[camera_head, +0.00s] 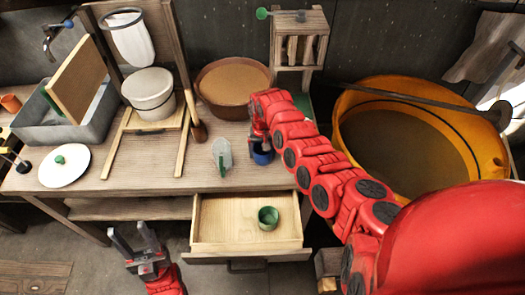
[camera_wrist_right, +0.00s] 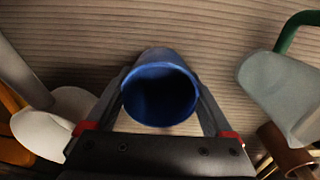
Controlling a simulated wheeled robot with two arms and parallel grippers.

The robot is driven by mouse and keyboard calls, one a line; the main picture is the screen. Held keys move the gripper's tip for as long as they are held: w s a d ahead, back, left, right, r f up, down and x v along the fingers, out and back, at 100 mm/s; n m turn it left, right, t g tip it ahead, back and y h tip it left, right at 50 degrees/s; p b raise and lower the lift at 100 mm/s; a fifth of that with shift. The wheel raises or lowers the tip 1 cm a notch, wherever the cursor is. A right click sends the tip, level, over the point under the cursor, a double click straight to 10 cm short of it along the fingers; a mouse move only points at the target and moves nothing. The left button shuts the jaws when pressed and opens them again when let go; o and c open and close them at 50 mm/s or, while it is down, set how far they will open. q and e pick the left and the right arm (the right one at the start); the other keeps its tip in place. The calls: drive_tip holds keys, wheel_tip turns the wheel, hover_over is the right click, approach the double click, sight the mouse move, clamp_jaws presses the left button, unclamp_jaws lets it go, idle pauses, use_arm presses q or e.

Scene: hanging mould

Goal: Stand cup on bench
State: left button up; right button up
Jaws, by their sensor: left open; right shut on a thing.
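A blue cup (camera_head: 262,156) is at the right part of the bench (camera_head: 150,180), just right of the grey trowel. In the right wrist view the cup (camera_wrist_right: 160,95) sits between the two fingers, its open mouth facing the camera. My right gripper (camera_wrist_right: 162,100) is shut on the cup; in the head view my red arm partly covers it. The bench top shows behind the cup; I cannot tell whether the cup touches it. My left gripper (camera_head: 138,243) is open and empty, low in front of the bench, left of the drawer.
A brown tub (camera_head: 232,88) stands behind. The open drawer (camera_head: 246,222) below holds a green cup (camera_head: 268,217). A large orange vat (camera_head: 420,140) stands to the right.

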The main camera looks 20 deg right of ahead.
drive_tip(key=shift+f, duration=0.15)
drive_tip(key=shift+f, duration=0.15)
drive_tip(key=o, duration=1.2)
drive_tip(key=shift+r, duration=0.3)
drive_tip(key=shift+r+b, duration=1.2)
drive_tip(key=shift+r, duration=4.75)
